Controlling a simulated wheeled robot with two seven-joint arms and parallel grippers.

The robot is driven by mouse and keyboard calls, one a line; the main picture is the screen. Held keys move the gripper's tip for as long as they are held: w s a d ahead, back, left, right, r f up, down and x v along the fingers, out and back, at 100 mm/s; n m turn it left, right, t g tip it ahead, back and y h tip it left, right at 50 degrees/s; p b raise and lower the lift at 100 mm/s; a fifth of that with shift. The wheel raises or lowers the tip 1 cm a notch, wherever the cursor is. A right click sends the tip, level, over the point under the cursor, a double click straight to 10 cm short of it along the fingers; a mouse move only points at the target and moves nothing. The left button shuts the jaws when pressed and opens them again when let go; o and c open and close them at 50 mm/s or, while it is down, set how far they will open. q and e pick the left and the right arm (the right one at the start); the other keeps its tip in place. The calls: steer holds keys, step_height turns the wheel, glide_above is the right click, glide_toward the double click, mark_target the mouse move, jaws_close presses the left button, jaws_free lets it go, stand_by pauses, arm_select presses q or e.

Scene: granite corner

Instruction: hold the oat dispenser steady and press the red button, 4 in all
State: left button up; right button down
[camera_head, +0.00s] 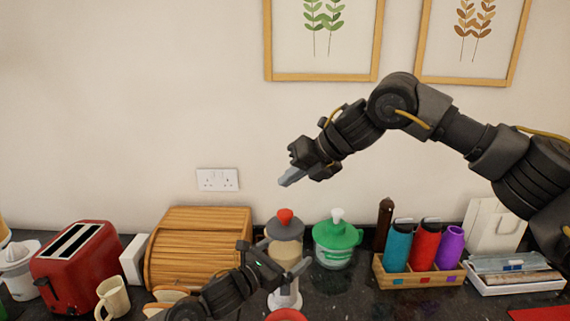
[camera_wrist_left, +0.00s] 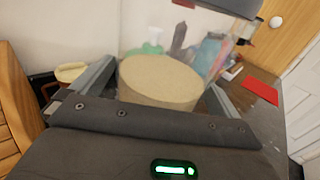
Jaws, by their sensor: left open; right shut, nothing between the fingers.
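The oat dispenser (camera_head: 288,253) stands upright on the counter, with a grey lid, a clear body holding beige oats and a white foot. Its red button (camera_head: 285,215) is on top. My left gripper (camera_head: 274,273) is open at the dispenser's body. In the left wrist view, the oat-filled body (camera_wrist_left: 160,80) stands between the two fingers; whether they touch it I cannot tell. My right gripper (camera_head: 289,180) is shut and empty, in the air above the red button and apart from it.
A green-lidded dispenser (camera_head: 338,241) with a white knob stands close right. A red bowl (camera_head: 287,315) is in front. A wooden bread box (camera_head: 199,242) and red toaster (camera_head: 77,265) are left. A wooden rack (camera_head: 420,275) with several coloured bottles is right.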

arm_select(q)
steer(key=v, duration=1.2)
